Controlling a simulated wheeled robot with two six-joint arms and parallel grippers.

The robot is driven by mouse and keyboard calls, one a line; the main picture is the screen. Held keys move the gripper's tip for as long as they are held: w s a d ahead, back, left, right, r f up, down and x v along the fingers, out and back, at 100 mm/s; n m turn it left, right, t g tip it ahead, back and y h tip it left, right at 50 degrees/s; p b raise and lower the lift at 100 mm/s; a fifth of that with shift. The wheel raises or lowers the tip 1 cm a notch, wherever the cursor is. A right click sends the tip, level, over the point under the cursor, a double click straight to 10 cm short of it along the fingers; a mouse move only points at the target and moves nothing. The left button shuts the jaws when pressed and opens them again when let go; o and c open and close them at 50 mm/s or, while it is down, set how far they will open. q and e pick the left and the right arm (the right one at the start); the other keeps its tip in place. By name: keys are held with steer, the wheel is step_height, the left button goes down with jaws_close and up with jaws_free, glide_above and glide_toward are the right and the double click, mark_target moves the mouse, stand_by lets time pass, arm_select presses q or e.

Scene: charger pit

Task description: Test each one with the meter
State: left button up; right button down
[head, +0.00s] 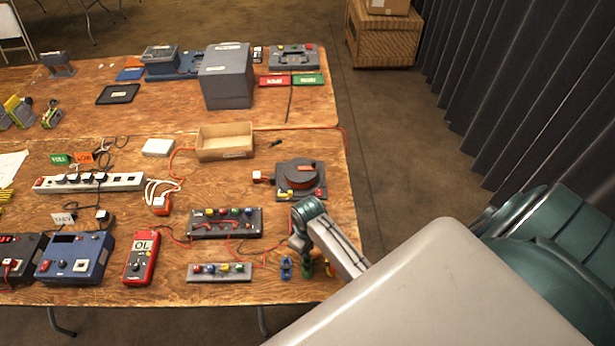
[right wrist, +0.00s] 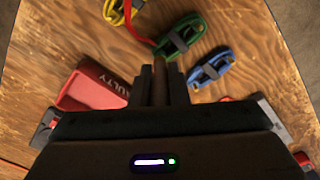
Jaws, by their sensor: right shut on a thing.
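The red meter (head: 141,257) lies at the front of the table and its display reads OL. Red leads run from it toward a dark strip with coloured tops (head: 225,222); a similar grey strip (head: 219,272) lies in front. My right gripper (head: 298,240) is low over the table's right front; in the right wrist view (right wrist: 159,85) its fingers are shut on a narrow dark thing, mostly hidden. Beyond the fingertips lie a green coiled lead (right wrist: 180,38), a blue one (right wrist: 211,68) and a red-yellow one (right wrist: 128,18). A red FAULTY holder (right wrist: 90,92) is beside the fingers. My left gripper is out of view.
A dark rotary device (head: 300,179) and a wooden tray (head: 224,142) stand behind my right gripper. A blue box (head: 75,257) is left of the meter, a power strip (head: 90,183) behind. Red (head: 275,80) and green (head: 308,79) flat pieces lie at the back.

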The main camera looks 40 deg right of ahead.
steer(key=shift+f, duration=0.55)
stand_by(0.9)
steer(key=c, duration=1)
jaws_free()
steer(key=shift+r, duration=3.75)
